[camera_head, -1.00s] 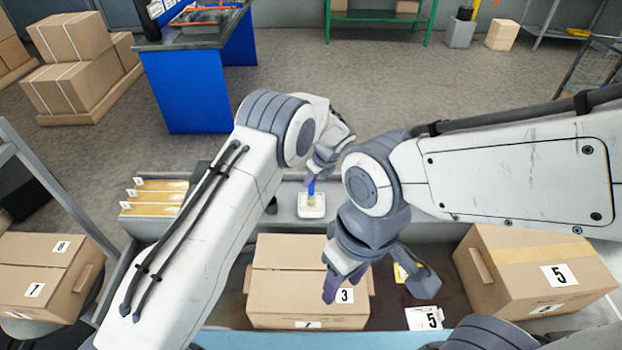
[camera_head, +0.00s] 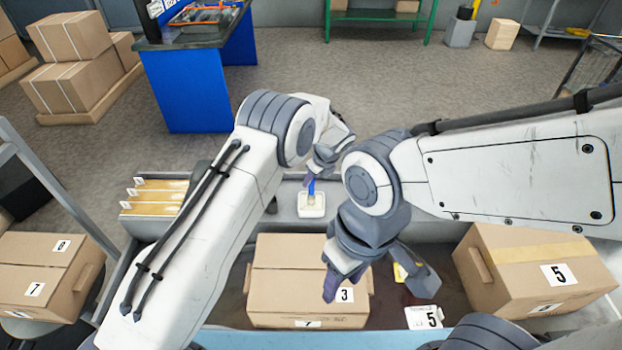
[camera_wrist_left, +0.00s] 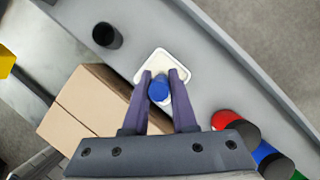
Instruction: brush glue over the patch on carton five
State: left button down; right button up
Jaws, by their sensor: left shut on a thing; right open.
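My left gripper (camera_head: 316,172) is shut on a brush with a blue handle (camera_head: 311,187), which also shows in the left wrist view (camera_wrist_left: 159,89). The brush stands over a white square glue dish (camera_head: 311,205); whether its bristles touch the glue is hidden. Carton five (camera_head: 505,290) is at the right, with a black 5 on a white label. A tan strip (camera_head: 545,252) runs across its top; I cannot tell whether this is the patch. My right gripper (camera_head: 343,282) is open and empty, over the right side of carton three (camera_head: 290,278).
Another carton (camera_head: 40,278) is at the far left. A rack (camera_head: 155,195) with numbered tabs stands left of the dish. Dark, red, green and blue cylinders (camera_wrist_left: 235,125) show in the left wrist view.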

pick_arm(q)
jog(key=shift+r+p, duration=2.75)
jog(key=shift+r, duration=0.7)
